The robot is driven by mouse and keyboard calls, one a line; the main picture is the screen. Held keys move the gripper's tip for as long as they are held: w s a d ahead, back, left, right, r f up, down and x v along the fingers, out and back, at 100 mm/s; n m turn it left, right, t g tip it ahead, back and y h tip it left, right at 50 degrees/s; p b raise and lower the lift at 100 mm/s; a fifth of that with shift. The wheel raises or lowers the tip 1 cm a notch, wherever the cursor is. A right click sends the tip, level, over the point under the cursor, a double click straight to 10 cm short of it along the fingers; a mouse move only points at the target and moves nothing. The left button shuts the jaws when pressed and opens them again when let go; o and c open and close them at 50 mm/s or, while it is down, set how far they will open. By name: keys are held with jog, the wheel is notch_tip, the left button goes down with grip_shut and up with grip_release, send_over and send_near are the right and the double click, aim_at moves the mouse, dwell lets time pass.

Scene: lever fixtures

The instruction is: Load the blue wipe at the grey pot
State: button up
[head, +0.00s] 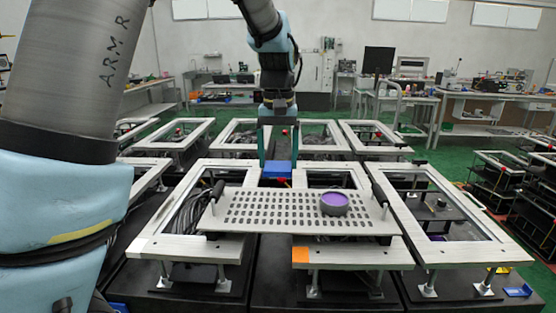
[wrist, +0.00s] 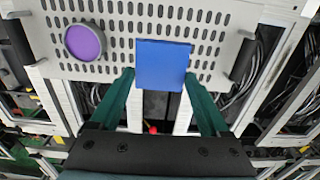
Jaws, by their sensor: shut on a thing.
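My gripper (head: 278,150) has green fingers pointing down and is shut on the blue wipe (head: 277,169), a flat blue square. In the wrist view the wipe (wrist: 162,64) sits between the green fingertips (wrist: 160,82) and covers part of the perforated plate. The grey pot (head: 335,204) is round with a purple inside and stands on the right part of the plate in the head view. In the wrist view the pot (wrist: 84,42) is to the left of the wipe, apart from it. The wipe is at the plate's far edge; its height above the plate is hard to tell.
The grey perforated plate (head: 258,209) has upright black handles at its ends, such as the right one (head: 379,193). It rests on a pale metal frame (head: 170,246). An orange square (head: 300,255) marks the frame's front. The plate's left half is clear.

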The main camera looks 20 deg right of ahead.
jog(key=c, duration=0.6)
jog(key=shift+o, duration=0.2)
jog(key=p, duration=0.3)
send_over(334, 198)
jog(key=shift+f, duration=0.5)
notch_tip(334, 198, down, 6)
jog(key=b, duration=0.4)
jog(key=shift+r, duration=0.15)
jog(key=shift+f, duration=0.3)
dwell(1.0)
notch_tip(334, 198, up, 7)
jog(key=p, duration=0.5)
jog(key=shift+p, duration=0.3)
